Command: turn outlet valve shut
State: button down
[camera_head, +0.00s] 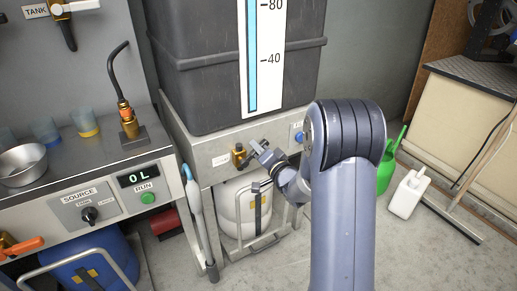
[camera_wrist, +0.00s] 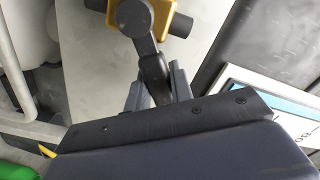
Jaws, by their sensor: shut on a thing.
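The outlet valve (camera_head: 238,156) is a small brass valve on the front rail of the stand below the big grey tank. In the wrist view its yellow-brass body (camera_wrist: 178,22) is at the top, with a dark lever (camera_wrist: 146,48) running down from a round pivot. My gripper (camera_head: 261,149) is at the valve's right side. In the wrist view my gripper (camera_wrist: 158,84) has one finger on each side of the lever's end and is shut on it. The fingers hide the lever's tip.
The grey tank (camera_head: 200,85) with a level gauge (camera_head: 252,65) stands above. A white container (camera_head: 232,212) is below the valve. The bench (camera_head: 100,165) is left, its display reading 0L. A blue knob (camera_head: 299,137) is on the rail right of the valve. A green can and white jug stand right.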

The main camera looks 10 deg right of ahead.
jog(key=f+m, duration=0.1)
jog(key=m+p, duration=0.1)
jog(key=m, duration=0.1)
jog(key=shift+w+d+f, duration=0.1)
jog(key=shift+d+f, duration=0.25)
jog(key=shift+d, duration=0.05)
jog(key=shift+d+f+m, duration=0.1)
jog(key=shift+f+m, duration=0.4)
jog(key=shift+m, duration=0.45)
jog(key=shift+d+f+m, duration=0.1)
jog(key=shift+f+m, duration=0.35)
jog(key=shift+m, duration=0.5)
jog(key=shift+f, duration=0.1)
jog(key=c, duration=1.2)
grip_release()
jog(key=shift+c, duration=0.2)
jog(key=p+v, duration=0.2)
jog(key=v, duration=0.8)
jog(key=shift+s, duration=0.35)
